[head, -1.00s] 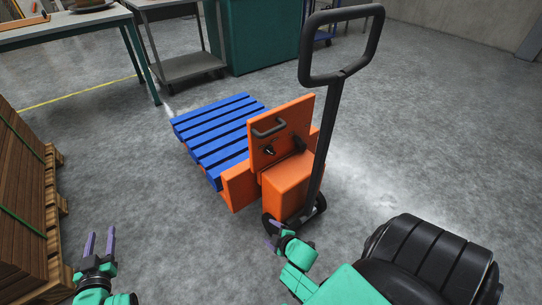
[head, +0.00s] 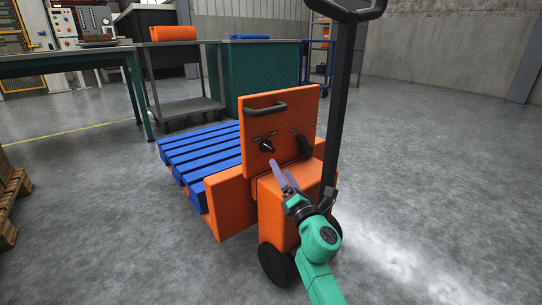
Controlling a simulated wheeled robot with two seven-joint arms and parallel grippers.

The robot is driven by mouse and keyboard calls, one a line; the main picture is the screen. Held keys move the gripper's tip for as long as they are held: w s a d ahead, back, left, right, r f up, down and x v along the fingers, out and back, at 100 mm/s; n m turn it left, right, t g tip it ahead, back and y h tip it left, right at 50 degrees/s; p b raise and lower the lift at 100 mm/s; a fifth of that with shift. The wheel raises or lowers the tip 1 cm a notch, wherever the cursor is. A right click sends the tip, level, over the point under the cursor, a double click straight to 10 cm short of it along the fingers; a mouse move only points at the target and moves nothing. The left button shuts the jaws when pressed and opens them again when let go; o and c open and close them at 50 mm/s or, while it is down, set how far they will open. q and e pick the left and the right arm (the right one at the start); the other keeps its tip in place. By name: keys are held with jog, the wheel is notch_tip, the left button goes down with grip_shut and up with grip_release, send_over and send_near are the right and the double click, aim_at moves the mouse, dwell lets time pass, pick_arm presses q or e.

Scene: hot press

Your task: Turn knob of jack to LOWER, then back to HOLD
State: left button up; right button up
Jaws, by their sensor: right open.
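The orange pallet jack (head: 232,208) stands in the middle of the head view. Its upright panel (head: 285,112) carries a dark handle bar (head: 266,109) at the top. Below it is a black knob (head: 267,145) at the left, with small markings too fine to read. A second black control (head: 304,144) sits to the right of it. My right gripper (head: 284,178) is open and empty, its purple fingers pointing up toward the panel, below and slightly right of the left knob and apart from it. My left gripper is out of view.
The black tow handle (head: 343,95) rises close to the right of the panel, beside my right arm. A blue slatted pallet (head: 205,150) lies behind the jack. A wooden pallet (head: 12,205) is at the left edge. The floor at the right is clear.

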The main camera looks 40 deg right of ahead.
aim_at(271, 151)
jog(key=x, duration=0.9)
jog(key=shift+w+b, duration=0.15)
jog(key=shift+b, duration=0.25)
grip_shut()
